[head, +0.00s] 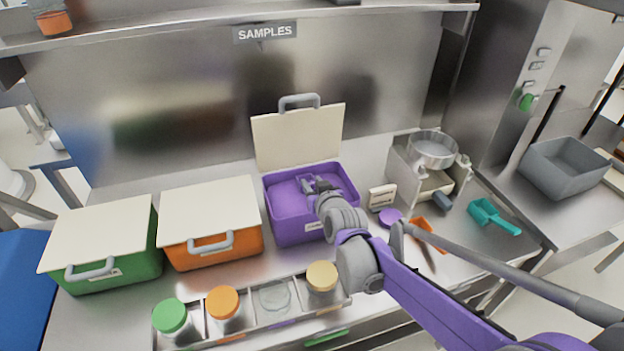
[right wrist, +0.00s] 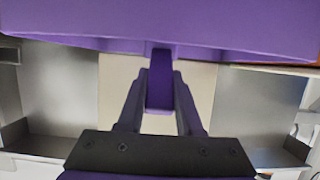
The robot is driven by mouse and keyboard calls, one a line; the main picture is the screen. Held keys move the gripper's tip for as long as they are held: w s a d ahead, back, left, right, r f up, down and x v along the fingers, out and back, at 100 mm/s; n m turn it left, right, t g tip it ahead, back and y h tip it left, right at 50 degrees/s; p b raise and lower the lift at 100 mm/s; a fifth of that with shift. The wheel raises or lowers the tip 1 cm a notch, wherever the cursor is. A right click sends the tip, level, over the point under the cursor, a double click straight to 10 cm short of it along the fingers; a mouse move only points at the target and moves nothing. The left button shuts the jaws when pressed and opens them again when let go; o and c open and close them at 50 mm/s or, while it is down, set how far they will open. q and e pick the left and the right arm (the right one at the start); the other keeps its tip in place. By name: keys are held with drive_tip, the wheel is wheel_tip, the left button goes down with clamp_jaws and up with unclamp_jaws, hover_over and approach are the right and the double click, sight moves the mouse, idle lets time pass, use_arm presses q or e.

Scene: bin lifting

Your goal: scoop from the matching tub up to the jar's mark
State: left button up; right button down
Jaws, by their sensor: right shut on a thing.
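The purple tub (head: 290,232) stands open at the middle of the counter, with purple contents inside and its cream lid (head: 298,137) raised behind it. My right gripper (head: 318,187) is over the tub's opening. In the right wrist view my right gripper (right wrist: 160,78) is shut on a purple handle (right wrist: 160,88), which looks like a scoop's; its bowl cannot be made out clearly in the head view. The open clear jar (head: 273,296) stands in the front rack, with a purple label below it; it looks empty and its mark cannot be read. My left gripper is out of view.
Closed green (head: 110,277) and orange (head: 215,257) tubs stand left. The rack (head: 248,322) also holds jars with green, orange and yellow lids. A purple lid (head: 390,217), orange scoop (head: 432,234), teal scoop (head: 494,217) and sieve device (head: 432,152) are right.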

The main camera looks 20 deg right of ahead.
wheel_tip(320, 180, down, 2)
drive_tip(key=shift+w+b, duration=0.15)
drive_tip(key=shift+b, duration=0.3)
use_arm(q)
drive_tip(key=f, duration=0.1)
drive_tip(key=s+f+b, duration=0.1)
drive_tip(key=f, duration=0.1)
use_arm(e)
drive_tip(key=shift+f, duration=0.9)
